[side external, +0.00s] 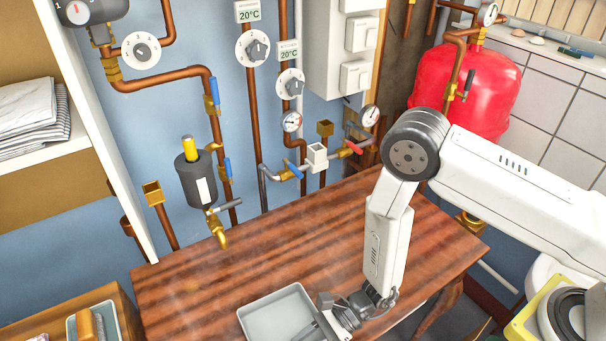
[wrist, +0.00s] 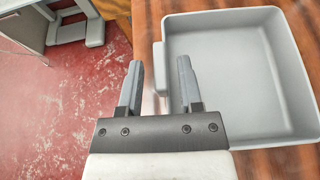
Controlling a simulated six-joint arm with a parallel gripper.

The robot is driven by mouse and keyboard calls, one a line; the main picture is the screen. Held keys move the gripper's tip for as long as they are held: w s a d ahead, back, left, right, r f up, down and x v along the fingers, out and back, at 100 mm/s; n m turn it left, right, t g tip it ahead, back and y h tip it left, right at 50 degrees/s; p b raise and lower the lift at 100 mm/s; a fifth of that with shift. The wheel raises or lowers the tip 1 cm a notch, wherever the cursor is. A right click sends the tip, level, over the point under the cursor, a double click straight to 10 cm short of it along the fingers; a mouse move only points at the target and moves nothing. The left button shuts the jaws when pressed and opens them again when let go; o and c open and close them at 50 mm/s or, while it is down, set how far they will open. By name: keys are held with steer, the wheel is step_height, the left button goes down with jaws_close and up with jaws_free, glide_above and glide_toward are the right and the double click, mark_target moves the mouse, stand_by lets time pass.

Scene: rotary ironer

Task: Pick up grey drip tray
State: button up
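The grey drip tray (side external: 278,316) lies on the wooden table near its front edge, empty and open upward. In the wrist view the tray (wrist: 222,75) fills the right side, with a small tab on its left wall. My gripper (side external: 322,318) is at the tray's right side in the side view. In the wrist view my gripper (wrist: 158,70) is open, and the tab shows between its two fingers. The right finger overlaps the tray's wall in the picture. I cannot tell whether either finger touches the tray.
The wooden table (side external: 230,265) is clear behind and left of the tray. A brass tap (side external: 219,232) on a dark cylinder overhangs its back edge. Copper pipes and valves line the blue wall. A red tank (side external: 470,85) stands at the back right. A wooden box (side external: 70,318) is at the lower left.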

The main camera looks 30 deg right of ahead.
jaws_close()
stand_by(1.2)
